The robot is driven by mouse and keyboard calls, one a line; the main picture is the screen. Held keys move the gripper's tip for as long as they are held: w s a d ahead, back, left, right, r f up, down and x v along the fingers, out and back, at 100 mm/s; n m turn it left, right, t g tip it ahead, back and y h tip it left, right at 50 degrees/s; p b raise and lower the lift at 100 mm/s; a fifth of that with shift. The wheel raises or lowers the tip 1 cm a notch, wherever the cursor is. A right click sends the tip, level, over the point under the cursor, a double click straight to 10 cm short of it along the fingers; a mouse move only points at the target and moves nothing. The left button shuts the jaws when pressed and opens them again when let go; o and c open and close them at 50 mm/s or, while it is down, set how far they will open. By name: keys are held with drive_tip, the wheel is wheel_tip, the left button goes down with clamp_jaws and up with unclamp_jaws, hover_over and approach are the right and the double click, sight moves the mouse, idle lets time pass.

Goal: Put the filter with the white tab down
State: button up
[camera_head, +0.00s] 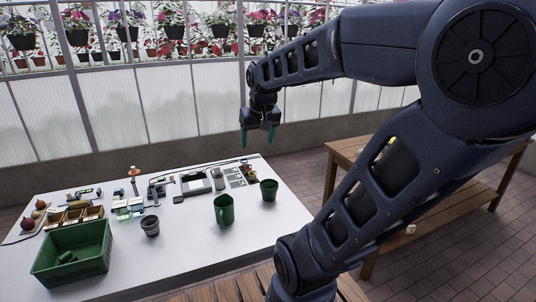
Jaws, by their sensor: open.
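My gripper (257,138) hangs in the air above the far right part of the white table, with its two green-tipped fingers apart. Nothing shows between the fingers. I cannot pick out the filter with the white tab for certain; the small items near the back of the table are too small to tell apart.
The white table (185,255) holds a green basket (75,262) with a green item inside, a dark pot (150,228), a green mug (224,211) and a green pot (268,191). A wooden bench (345,155) stands right. The table's front middle is clear.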

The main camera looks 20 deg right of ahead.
drive_tip(key=s+f, duration=0.2)
drive_tip(key=s, duration=0.5)
drive_tip(key=shift+s+d+t, duration=0.2)
drive_tip(key=shift+s+t, duration=0.05)
drive_tip(key=shift+t, duration=0.15)
idle(0.8)
